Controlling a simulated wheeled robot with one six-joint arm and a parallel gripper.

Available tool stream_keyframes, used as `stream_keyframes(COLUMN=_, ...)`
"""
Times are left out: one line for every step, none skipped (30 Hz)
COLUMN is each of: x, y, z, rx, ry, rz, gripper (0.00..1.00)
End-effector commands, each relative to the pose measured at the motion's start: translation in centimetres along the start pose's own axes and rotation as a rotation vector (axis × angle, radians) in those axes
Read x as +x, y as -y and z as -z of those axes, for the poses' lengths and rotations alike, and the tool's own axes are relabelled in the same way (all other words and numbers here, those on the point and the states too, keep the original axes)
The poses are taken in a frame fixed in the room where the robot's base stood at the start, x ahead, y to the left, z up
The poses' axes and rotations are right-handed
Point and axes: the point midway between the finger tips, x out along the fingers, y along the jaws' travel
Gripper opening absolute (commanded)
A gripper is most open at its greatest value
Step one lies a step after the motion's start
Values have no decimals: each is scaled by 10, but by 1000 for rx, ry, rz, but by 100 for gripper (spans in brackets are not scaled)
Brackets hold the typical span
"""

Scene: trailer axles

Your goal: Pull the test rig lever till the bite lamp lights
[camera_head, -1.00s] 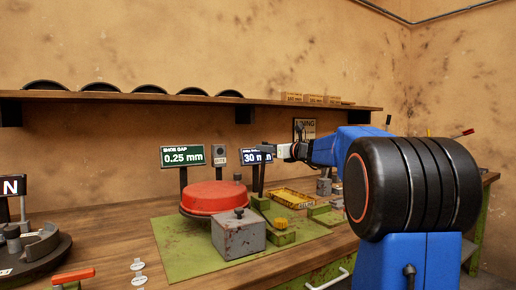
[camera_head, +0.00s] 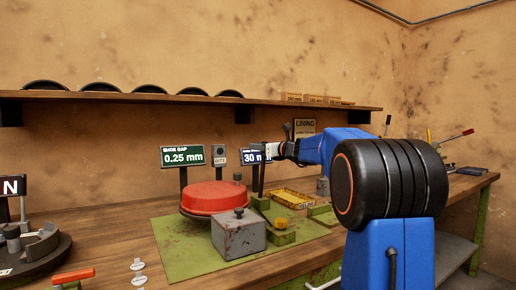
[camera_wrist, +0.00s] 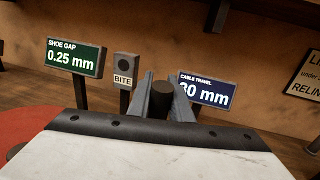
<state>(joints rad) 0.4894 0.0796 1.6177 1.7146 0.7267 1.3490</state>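The test rig's red drum (camera_head: 215,197) sits on a green plate on the bench. The bite lamp box (camera_head: 219,155) stands behind it; in the wrist view its lamp (camera_wrist: 124,59) is dark above the word BITE. The dark round lever end (camera_wrist: 162,103) shows between my gripper's fingers (camera_wrist: 163,97), which look shut on it. In the head view my gripper (camera_head: 268,152) is in front of the cable travel display, and the lever is hard to tell from the dark posts below. The shoe gap display (camera_head: 182,156) reads 0.25 mm. The cable travel display (camera_wrist: 207,91) reads 30 mm, partly covered.
A yellow tray (camera_head: 291,198) lies to the right. A shelf (camera_head: 190,98) with dark curved shoes runs above. A turntable fixture (camera_head: 30,252) is at the left.

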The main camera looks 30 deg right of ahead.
Motion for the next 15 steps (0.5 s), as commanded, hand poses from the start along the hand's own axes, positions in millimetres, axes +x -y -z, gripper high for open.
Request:
stream_keyframes(x=0, y=0, z=0, rx=0, ry=0, rz=0, gripper=0)
stream_keyframes(x=0, y=0, z=0, rx=0, ry=0, rz=0, gripper=0)
stream_keyframes(x=-1, y=0, z=0, rx=-1, ry=2, rz=-1, gripper=0)
stream_keyframes(x=-2, y=-1, z=1, rx=-1, ry=5, rz=-1, gripper=0)
stream_keyframes(x=-3, y=-1, z=1, rx=-1, ry=9, rz=-2, gripper=0)
stream_keyframes(x=-5, y=-2, z=1, rx=-2, ry=19, rz=-3, gripper=0)
stream_keyframes(x=-7, y=-2, z=2, rx=-3, ry=27, rz=-4, gripper=0)
stream_keyframes(x=-9, y=-3, z=2, rx=-4, ry=36, rz=-4, gripper=0)
stream_keyframes(x=-12, y=-4, z=3, rx=-6, ry=50, rz=-5, gripper=0)
stream_keyframes(x=-15, y=-4, z=3, rx=-8, ry=61, rz=-6, gripper=0)
stream_keyframes(x=-17, y=-4, z=3, rx=-11, ry=71, rz=-5, gripper=0)
stream_keyframes(x=-20, y=-5, z=3, rx=-13, ry=85, rz=-3, gripper=0)
stream_keyframes(x=-22, y=-6, z=3, rx=-15, ry=95, rz=-3, gripper=0)
stream_keyframes(x=-24, y=-6, z=3, rx=-18, ry=104, rz=-2, gripper=0)
stream_keyframes(x=-27, y=-6, z=3, rx=-19, ry=114, rz=-1, gripper=0)
